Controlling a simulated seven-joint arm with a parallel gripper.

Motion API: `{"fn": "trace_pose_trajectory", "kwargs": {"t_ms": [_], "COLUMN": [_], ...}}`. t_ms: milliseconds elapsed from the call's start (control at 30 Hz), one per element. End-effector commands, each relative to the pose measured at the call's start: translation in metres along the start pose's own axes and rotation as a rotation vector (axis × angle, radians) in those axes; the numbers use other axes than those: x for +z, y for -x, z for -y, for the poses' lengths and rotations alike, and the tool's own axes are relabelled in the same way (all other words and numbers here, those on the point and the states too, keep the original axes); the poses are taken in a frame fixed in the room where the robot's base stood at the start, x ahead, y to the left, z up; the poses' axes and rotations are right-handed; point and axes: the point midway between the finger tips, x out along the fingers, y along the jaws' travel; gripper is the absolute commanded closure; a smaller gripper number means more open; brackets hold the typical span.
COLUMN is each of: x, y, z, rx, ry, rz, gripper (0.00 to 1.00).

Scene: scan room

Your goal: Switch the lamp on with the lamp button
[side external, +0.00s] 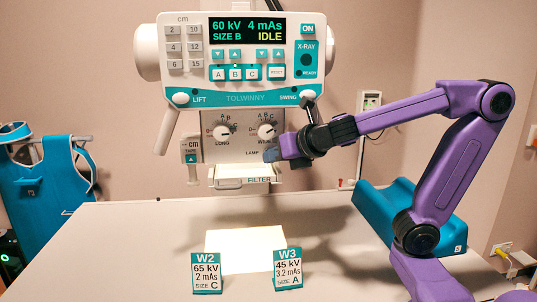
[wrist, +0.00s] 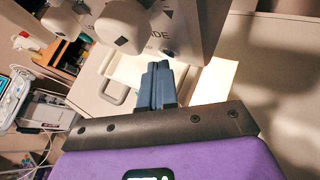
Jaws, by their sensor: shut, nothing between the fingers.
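The collimator box (side external: 243,135) hangs under the x-ray head, with two white knobs marked LONG and WIDE. The word LAMP is printed low on its front. My gripper (side external: 270,154) is shut and empty, its fingertips right beside that label at the lower right of the box. In the wrist view the shut fingers (wrist: 157,78) point at the lower edge of the box; touch cannot be told. A bright pale rectangle (side external: 245,248), like a patch of light, lies on the table under the box.
The filter tray (side external: 243,175) sticks out just below the box. The control panel (side external: 245,60) is above. Two cards, W2 (side external: 207,273) and W3 (side external: 288,269), stand on the table (side external: 120,245). A teal cushion (side external: 385,215) lies at the right.

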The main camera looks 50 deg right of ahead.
Motion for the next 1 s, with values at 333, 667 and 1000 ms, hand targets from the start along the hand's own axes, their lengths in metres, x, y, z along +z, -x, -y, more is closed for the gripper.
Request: {"fn": "trace_pose_trajectory", "kwargs": {"t_ms": [333, 667, 1000], "x": [-0.001, -0.008, -0.009], "y": [0.001, 0.011, 0.012], "z": [-0.001, -0.008, -0.009], "rx": [0.001, 0.002, 0.001], "ry": [0.001, 0.001, 0.001], "rz": [0.0, 0.0, 0.0], "gripper": [1.0, 1.0, 1.0]}}
